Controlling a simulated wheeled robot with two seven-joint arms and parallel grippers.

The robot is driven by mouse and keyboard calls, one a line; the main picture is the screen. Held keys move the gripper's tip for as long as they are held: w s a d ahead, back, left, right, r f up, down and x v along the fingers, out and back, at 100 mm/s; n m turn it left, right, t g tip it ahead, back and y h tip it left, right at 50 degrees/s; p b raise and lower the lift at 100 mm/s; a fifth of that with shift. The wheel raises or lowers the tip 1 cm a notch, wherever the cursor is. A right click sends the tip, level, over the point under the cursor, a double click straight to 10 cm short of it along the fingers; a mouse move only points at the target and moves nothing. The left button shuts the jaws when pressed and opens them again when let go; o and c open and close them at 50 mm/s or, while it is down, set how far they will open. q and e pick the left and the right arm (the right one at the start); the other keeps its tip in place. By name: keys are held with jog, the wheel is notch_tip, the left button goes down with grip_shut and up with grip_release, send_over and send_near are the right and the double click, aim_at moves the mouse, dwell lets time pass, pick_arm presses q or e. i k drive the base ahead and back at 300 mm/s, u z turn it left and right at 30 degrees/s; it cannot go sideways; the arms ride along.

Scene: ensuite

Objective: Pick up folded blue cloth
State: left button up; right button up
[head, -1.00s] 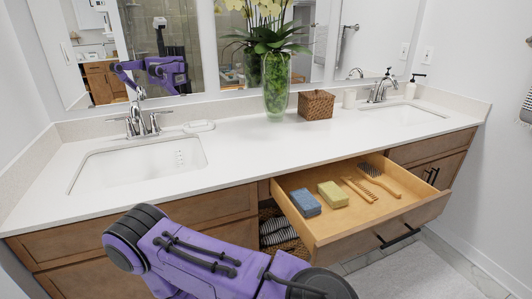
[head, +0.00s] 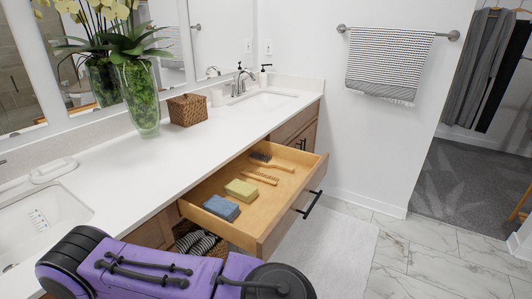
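The folded blue cloth (head: 221,208) lies in the near left part of an open wooden drawer (head: 277,213). A folded yellow cloth (head: 241,190) lies just behind it, apart from it. My purple arm reaches in from the bottom left, in front of the vanity. Neither gripper shows in the head view. The blue cloth is in plain sight and nothing touches it from above.
A wooden comb (head: 261,177) and a brush (head: 272,163) lie farther back in the drawer. A wicker basket with rolled towels (head: 200,241) sits below the counter. The white counter (head: 130,176) holds a glass vase (head: 139,100) and a woven box (head: 187,109). Floor (head: 405,262) is free at right.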

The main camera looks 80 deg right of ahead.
aim_at(224, 208)
jog(key=z, duration=2.4)
